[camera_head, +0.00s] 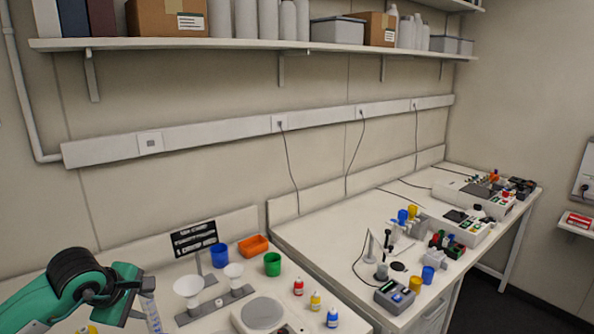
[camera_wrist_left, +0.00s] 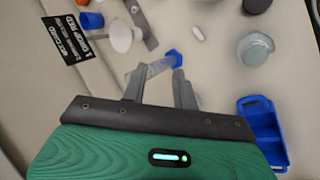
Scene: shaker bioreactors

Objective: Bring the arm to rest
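My left gripper (camera_head: 146,288) shows at the lower left of the head view, with its green arm. In the left wrist view its two grey fingers (camera_wrist_left: 158,82) stand apart, with a gap between them. A clear graduated cylinder (camera_head: 152,314) with a blue base shows just below the gripper in the head view. In the left wrist view the cylinder (camera_wrist_left: 160,67) slants across the fingertips, its blue end past the right finger. I see no clear grip on it, and cannot tell whether they touch. My right gripper is not in view.
Near the gripper are white funnels on a grey stand (camera_head: 215,305), a black sign (camera_head: 193,237), a blue cup (camera_head: 220,255) and a balance (camera_head: 262,312). Small bottles stand to the right. A blue tray (camera_wrist_left: 262,130) and a glass vessel (camera_wrist_left: 254,50) show in the wrist view.

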